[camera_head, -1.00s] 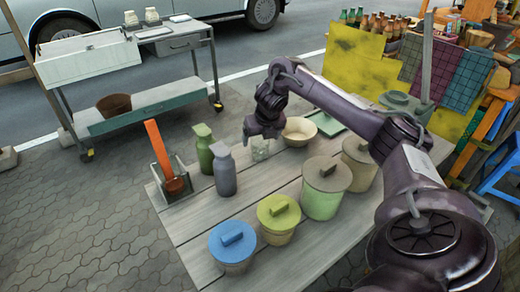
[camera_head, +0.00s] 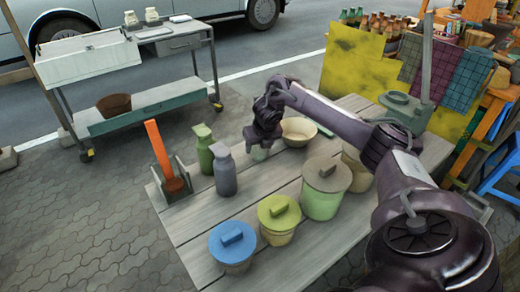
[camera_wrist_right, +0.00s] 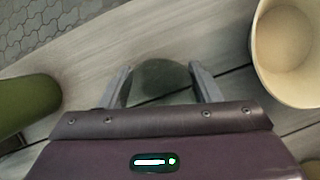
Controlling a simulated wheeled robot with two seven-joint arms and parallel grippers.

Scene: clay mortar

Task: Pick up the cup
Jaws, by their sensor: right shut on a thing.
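The cup is a small, see-through greenish glass on the wooden table; it shows partly below my right gripper in the head view (camera_head: 259,154). In the right wrist view the cup (camera_wrist_right: 160,80) sits between the two grey fingers. My right gripper (camera_wrist_right: 160,72) is shut on it, with one finger on either side. In the head view the right gripper (camera_head: 258,146) covers much of the cup. Whether the cup is clear of the table cannot be told. My left gripper is not in view.
A cream bowl (camera_head: 299,131) stands just right of the cup. A grey bottle (camera_head: 225,172) and a green bottle (camera_head: 204,150) stand close on the left. Several lidded pots, such as a yellow one (camera_head: 279,220), line the table's front. Bare planks (camera_head: 235,207) lie between.

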